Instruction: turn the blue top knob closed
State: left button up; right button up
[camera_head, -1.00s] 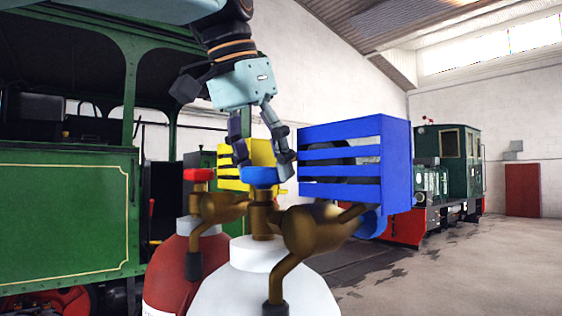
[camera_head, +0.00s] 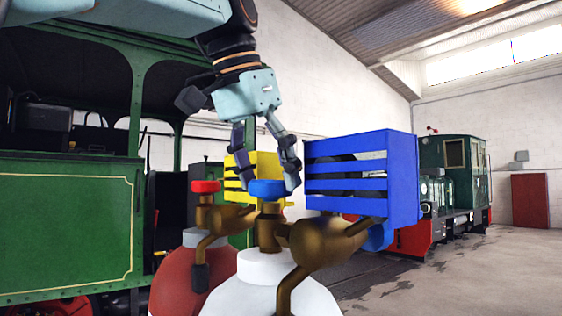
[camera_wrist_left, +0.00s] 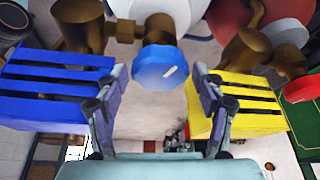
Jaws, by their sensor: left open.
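The blue top knob (camera_head: 267,189) sits on the brass valve (camera_head: 269,235) of a white cylinder (camera_head: 262,268). In the left wrist view the knob (camera_wrist_left: 158,68) is round with a short pale mark on its face. My left gripper (camera_head: 268,172) points down over the knob from above. It is open, and in the left wrist view its fingertips (camera_wrist_left: 160,72) stand on either side of the knob, with a gap on both sides. My right gripper is not in view.
A blue slatted box (camera_head: 360,178) stands close to the right of the knob, a yellow slatted one (camera_head: 236,163) behind. A red cylinder (camera_head: 179,275) with a red knob (camera_head: 206,186) stands at the left. Green locomotives stand left (camera_head: 60,230) and far right (camera_head: 455,175).

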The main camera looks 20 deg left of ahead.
pick_arm(q)
jog(key=shift+r, duration=0.4)
jog(key=v, duration=0.6)
jog(key=shift+s, duration=0.25)
jog(key=shift+a+r, duration=0.1)
jog(key=shift+r, duration=0.05)
jog(key=shift+s, duration=0.1)
